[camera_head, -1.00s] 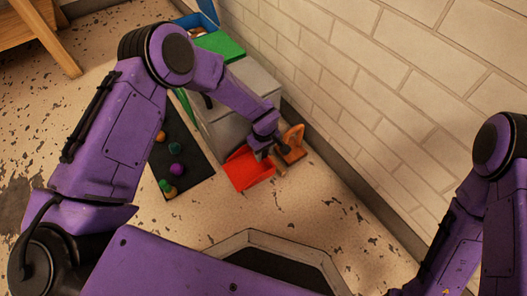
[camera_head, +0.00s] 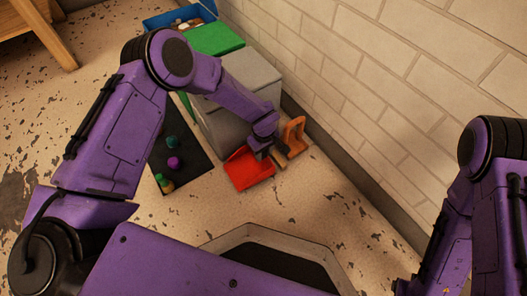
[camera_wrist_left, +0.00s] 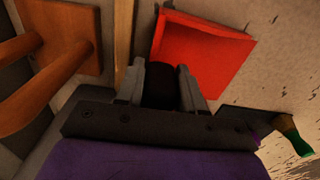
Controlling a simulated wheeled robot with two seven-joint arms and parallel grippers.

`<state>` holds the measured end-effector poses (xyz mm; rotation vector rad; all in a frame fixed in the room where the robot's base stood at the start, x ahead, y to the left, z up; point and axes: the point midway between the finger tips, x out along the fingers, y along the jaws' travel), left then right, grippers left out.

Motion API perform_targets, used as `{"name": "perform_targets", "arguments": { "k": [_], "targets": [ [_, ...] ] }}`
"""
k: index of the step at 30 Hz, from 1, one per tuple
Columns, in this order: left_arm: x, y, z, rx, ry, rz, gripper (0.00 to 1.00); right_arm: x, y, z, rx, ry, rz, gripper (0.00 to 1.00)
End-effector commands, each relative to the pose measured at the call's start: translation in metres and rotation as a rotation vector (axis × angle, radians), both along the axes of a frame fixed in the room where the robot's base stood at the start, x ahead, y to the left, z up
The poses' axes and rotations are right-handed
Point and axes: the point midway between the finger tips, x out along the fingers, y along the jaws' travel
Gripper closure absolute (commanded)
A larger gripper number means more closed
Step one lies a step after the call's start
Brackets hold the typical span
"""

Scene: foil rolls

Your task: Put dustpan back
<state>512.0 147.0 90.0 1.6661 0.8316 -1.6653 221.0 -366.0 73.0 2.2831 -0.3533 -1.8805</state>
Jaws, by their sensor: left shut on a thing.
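The red dustpan (camera_head: 249,170) is near the floor, in front of the grey bin. In the left wrist view the dustpan's pan (camera_wrist_left: 205,48) lies just beyond my fingers. My left gripper (camera_head: 265,150) is shut on the dustpan's dark handle, seen between the two grey fingers (camera_wrist_left: 165,85) in the wrist view. An orange-brown wooden holder (camera_head: 295,138) stands by the wall, just right of the gripper, and its rounded bars (camera_wrist_left: 35,80) show close by in the wrist view. I cannot tell whether the dustpan touches the floor.
The grey bin (camera_head: 250,75) and a green bin (camera_head: 214,38) stand along the brick wall, with a blue box (camera_head: 165,22) behind. A dark mat (camera_head: 197,175) with several small coloured objects lies left of the dustpan. The floor to the right is clear.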

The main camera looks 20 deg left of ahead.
Motion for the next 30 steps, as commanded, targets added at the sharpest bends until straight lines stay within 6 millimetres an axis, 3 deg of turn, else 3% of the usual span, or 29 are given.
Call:
{"name": "perform_targets", "arguments": {
  "k": [27,28,30],
  "targets": [
    [0.000,0.000,-0.010,0.000,0.001,0.000,0.97,0.000,0.000,-0.006,0.000,0.001,0.000,0.30],
    [0.000,0.000,-0.010,0.000,0.000,0.000,0.56,0.000,0.000,-0.006,0.000,0.001,0.000,0.30],
    [0.000,0.000,-0.010,0.000,0.000,0.000,0.33,0.000,0.000,-0.005,0.000,0.001,0.000,0.30]
  ]
}}
